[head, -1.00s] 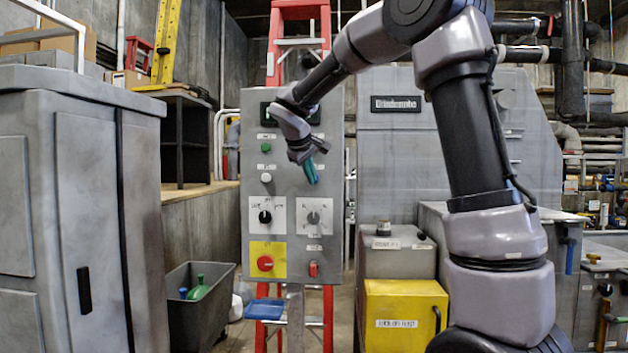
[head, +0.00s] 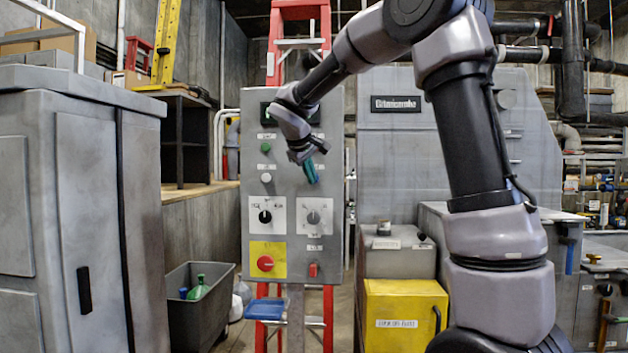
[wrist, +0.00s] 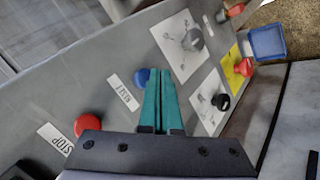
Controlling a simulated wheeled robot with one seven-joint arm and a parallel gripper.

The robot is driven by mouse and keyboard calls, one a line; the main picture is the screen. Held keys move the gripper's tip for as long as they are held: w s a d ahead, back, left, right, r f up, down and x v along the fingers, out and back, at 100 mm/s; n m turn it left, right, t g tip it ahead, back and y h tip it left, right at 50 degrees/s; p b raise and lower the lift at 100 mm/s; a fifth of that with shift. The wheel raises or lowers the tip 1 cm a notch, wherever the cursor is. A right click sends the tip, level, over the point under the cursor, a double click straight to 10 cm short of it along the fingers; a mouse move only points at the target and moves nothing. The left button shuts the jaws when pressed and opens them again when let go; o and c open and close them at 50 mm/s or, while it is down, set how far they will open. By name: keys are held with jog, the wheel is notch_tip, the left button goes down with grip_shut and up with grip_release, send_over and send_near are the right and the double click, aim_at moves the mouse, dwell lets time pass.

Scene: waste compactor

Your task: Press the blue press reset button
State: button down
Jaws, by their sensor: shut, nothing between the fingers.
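The grey control panel (head: 290,225) stands upright in front of me. In the wrist view the blue button (wrist: 142,76) sits on the panel next to a label reading RESET (wrist: 122,92). My gripper (wrist: 157,72), with teal fingers pressed together, is shut and empty. Its fingertips overlap the right edge of the blue button in the wrist view; I cannot tell whether they touch it. In the head view my gripper (head: 312,181) is in front of the panel's upper right part and hides the blue button.
A red button labelled STOP (wrist: 88,124) is near the blue one. Green (head: 266,148) and white (head: 266,178) buttons are on the panel's left side. Below are two selector knobs, a red emergency button (head: 265,263) on yellow and a red switch (head: 313,270).

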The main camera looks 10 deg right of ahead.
dwell(0.3)
jog(key=shift+w+d, duration=0.15)
jog(key=shift+w, duration=0.25)
jog(key=shift+w+d, duration=0.15)
jog(key=shift+w, duration=0.3)
dwell(0.7)
jog(key=shift+s, duration=0.1)
jog(key=shift+s+a, duration=0.3)
jog(key=shift+s, duration=0.45)
jog(key=s, duration=0.1)
jog(key=s+a, duration=0.1)
jog(key=s, duration=0.2)
jog(key=shift+s+a, duration=0.3)
jog(key=shift+s, duration=0.1)
dwell(0.7)
